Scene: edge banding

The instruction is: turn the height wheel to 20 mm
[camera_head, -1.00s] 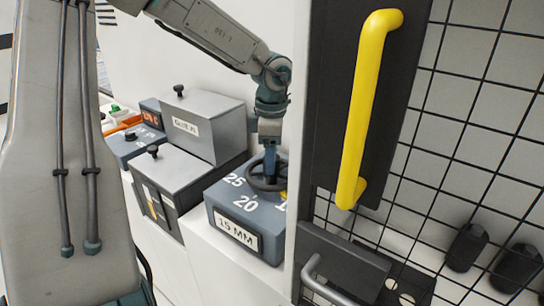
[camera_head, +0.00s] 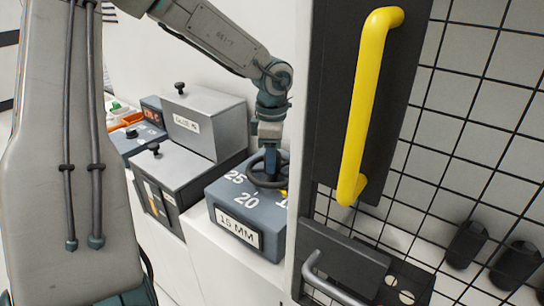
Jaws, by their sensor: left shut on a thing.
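The dark height wheel (camera_head: 258,180) sits on top of a blue-grey box (camera_head: 222,204). White numbers 25 and 20 show on the box top, and another number at the right is partly hidden. A yellow mark (camera_head: 284,192) shows at the right of the wheel, by the partly hidden number. A label (camera_head: 237,232) on the front reads 15 MM. My left gripper (camera_head: 269,172) points down over the wheel and is shut on it. Its fingertips are partly hidden by the wheel. My right gripper is not in view.
A grey glue box (camera_head: 205,125) and a lower box with a black knob (camera_head: 172,178) stand left of the wheel box. A dark frame with a yellow handle (camera_head: 362,110) and a wire mesh stands close on the right.

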